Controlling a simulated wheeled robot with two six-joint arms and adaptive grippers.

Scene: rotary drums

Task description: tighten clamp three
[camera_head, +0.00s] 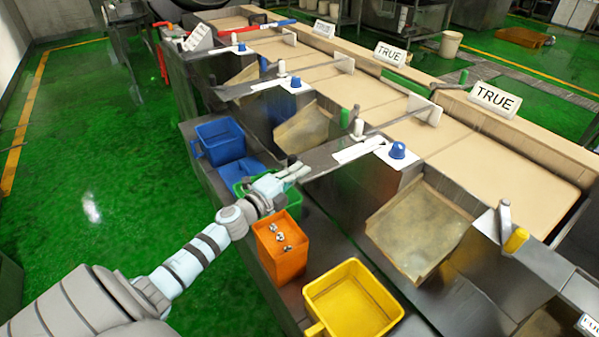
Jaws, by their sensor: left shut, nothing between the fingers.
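Blue knobs stand on white plates along the bench: a near one (397,150), a middle one (295,82) and a far one (241,47). Small upright pegs stand near them, including a white peg (358,128) and a green one (344,118). A yellow piece (515,240) with a grey lever (504,216) sits at the right. No number shows, so I cannot tell which part is clamp three. My left gripper (298,172) is shut and empty, above the green bin and left of the near white plate, apart from the near blue knob. My right gripper is out of view.
Below the bench stand a blue bin (220,135), a green bin (240,186), an orange bin (274,266) with small metal parts, and a yellow bin (352,318). Beige trays with "TRUE" signs (495,98) lie behind. Green floor at left is open.

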